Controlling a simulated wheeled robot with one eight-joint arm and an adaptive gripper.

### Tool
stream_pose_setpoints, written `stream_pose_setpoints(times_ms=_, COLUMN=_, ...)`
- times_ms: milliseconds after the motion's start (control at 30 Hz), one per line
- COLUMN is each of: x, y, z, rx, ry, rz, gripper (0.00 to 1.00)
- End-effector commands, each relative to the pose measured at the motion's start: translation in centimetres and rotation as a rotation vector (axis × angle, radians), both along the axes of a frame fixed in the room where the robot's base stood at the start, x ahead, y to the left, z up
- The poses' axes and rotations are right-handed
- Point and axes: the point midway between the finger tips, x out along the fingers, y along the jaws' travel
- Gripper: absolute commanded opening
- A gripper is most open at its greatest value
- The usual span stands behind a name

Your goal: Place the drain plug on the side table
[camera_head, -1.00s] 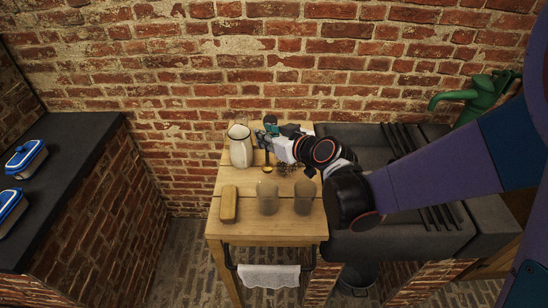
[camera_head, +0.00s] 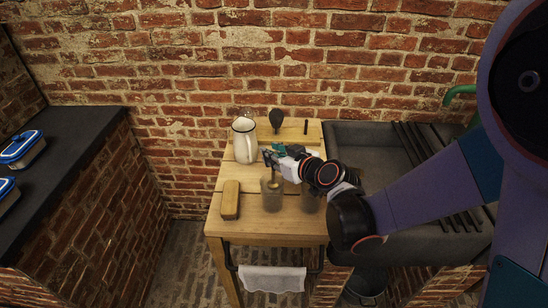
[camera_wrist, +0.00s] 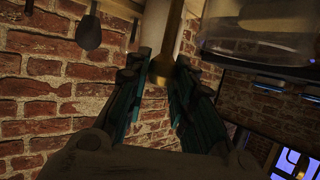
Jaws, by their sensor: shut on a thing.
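My gripper (camera_head: 270,156) is over the wooden side table (camera_head: 262,227), beside the white jug. In the wrist view its two dark teal fingers (camera_wrist: 158,75) close on a brass-coloured piece with a narrow stem, which I take to be the drain plug (camera_wrist: 162,66). In the head view the brass end of the plug (camera_head: 273,184) shows below the fingers, at the left glass jar (camera_head: 271,201). I cannot tell whether it is above, behind or inside that jar. The fingers hide part of the plug.
A white jug (camera_head: 244,143) stands behind-left of my gripper. A wooden block (camera_head: 230,200) lies at the table's left. A second jar (camera_head: 310,201) stands at the right, partly behind my arm. The dark sink (camera_head: 360,150) adjoins the table. The table's front strip is clear.

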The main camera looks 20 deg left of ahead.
Motion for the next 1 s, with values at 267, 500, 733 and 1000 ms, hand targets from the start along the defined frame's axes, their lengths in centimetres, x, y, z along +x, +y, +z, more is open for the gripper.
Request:
stream_pose_setpoints(times_ms=267, x=0.0, y=0.0, z=-0.3, rx=0.001, ry=-0.001, rz=0.0, gripper=0.0)
stream_pose_setpoints(times_ms=500, x=0.0, y=0.0, z=-0.1, rx=0.0, ry=0.0, rz=0.0, gripper=0.43)
stream_pose_setpoints(times_ms=733, x=0.0, y=0.0, z=0.0, rx=0.0, ry=0.0, rz=0.0, gripper=0.43)
stream_pose_setpoints(times_ms=1000, x=-2.0, y=-2.5, z=1.7, rx=0.0, ry=0.0, rz=-0.002, gripper=0.43)
